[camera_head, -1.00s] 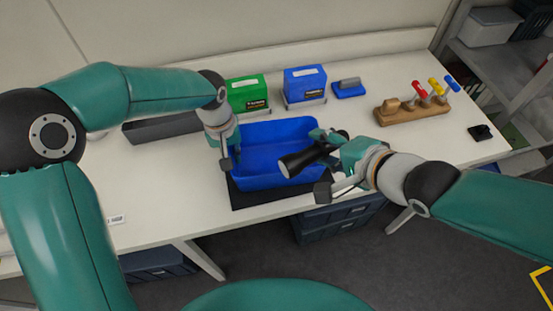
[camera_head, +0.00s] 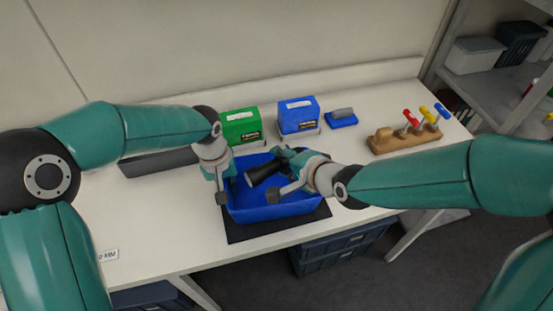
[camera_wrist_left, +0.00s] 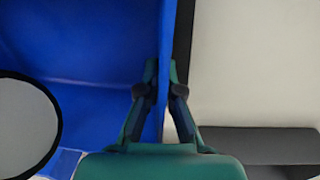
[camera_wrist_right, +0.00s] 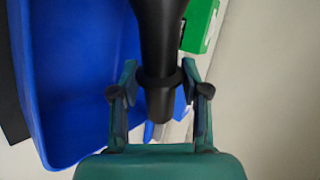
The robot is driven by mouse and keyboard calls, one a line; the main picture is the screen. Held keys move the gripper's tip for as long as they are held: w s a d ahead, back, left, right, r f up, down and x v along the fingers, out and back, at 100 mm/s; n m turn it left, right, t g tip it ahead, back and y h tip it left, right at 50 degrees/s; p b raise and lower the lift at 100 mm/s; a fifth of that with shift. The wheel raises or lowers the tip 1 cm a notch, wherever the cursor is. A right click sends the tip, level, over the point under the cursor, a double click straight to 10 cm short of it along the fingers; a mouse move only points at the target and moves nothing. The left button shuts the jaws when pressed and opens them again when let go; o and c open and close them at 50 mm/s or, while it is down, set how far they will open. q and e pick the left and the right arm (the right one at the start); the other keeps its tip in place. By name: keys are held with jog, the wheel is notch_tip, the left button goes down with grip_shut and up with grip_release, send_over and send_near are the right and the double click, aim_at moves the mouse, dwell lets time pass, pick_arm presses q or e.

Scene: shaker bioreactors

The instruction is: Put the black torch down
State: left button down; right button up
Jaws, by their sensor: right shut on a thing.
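The black torch (camera_head: 265,174) is held by its narrow handle in my right gripper (camera_head: 283,172), with its wide head pointing left over the blue bin (camera_head: 275,212). In the right wrist view the torch (camera_wrist_right: 157,40) lies between the closed fingers (camera_wrist_right: 155,90). The torch's pale round lens (camera_wrist_left: 22,125) fills the left edge of the left wrist view. My left gripper (camera_head: 225,185) is at the bin's left wall; in its wrist view the fingers (camera_wrist_left: 161,85) are closed on either side of that wall. The bin's floor is partly hidden by the arms.
The bin stands on a black mat (camera_head: 270,228) at the table's front edge. Behind it are a green box (camera_head: 241,126) and a blue box (camera_head: 298,117). A grey tray (camera_head: 160,163) lies left; a wooden rack (camera_head: 405,138) with coloured-handled tools stands right.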

jog(key=x, duration=0.3)
jog(key=shift+w+f, duration=0.15)
jog(key=shift+f, duration=0.1)
jog(key=o, duration=1.2)
jog(key=shift+c, duration=0.2)
jog(key=v, duration=1.2)
pick_arm(q)
jog(key=c, duration=1.2)
grip_release()
jog(key=shift+c, duration=0.2)
